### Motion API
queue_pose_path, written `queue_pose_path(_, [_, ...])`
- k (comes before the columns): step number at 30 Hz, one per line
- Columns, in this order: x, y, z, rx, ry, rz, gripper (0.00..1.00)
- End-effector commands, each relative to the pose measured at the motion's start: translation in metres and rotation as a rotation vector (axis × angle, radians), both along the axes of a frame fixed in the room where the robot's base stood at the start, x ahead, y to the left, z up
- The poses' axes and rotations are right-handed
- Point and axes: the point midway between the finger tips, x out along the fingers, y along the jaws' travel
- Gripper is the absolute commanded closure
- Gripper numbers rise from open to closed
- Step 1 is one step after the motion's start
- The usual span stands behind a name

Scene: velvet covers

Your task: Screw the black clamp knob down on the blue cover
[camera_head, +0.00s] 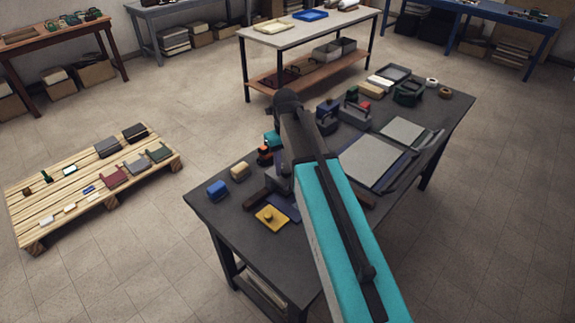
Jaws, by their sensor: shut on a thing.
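My arm, with a teal cover, reaches over the dark workbench (228,221) from the lower right and hides its middle. My gripper is hidden behind the arm, so its jaws and what they hold do not show. A dark blue flat piece (288,210), perhaps part of the blue cover, shows at the left edge of the arm. Dark brown bars lie beside it on both sides of the arm. I cannot make out the black clamp knob.
A loaded pallet (85,198) stands on the floor at left.

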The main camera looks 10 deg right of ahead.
Motion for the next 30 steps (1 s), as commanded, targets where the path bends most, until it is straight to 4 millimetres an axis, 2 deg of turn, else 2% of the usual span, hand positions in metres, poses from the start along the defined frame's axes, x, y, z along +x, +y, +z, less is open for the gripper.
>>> queue_pose_path(1, [0.0045, 0.0017, 0.0026, 0.004, -0.013, -0.008, 0.85])
queue_pose_path(15, [0.0045, 0.0011, 0.0025, 0.003, -0.014, -0.026, 0.85])
queue_pose_path(16, [0.0043, 0.0011, 0.0025, 0.002, -0.013, -0.026, 0.58])
queue_pose_path(18, [0.0038, 0.0008, 0.0021, 0.002, -0.012, -0.026, 0.46])
queue_pose_path(30, [0.0020, -0.0004, 0.0018, 0.000, -0.006, -0.026, 0.45])
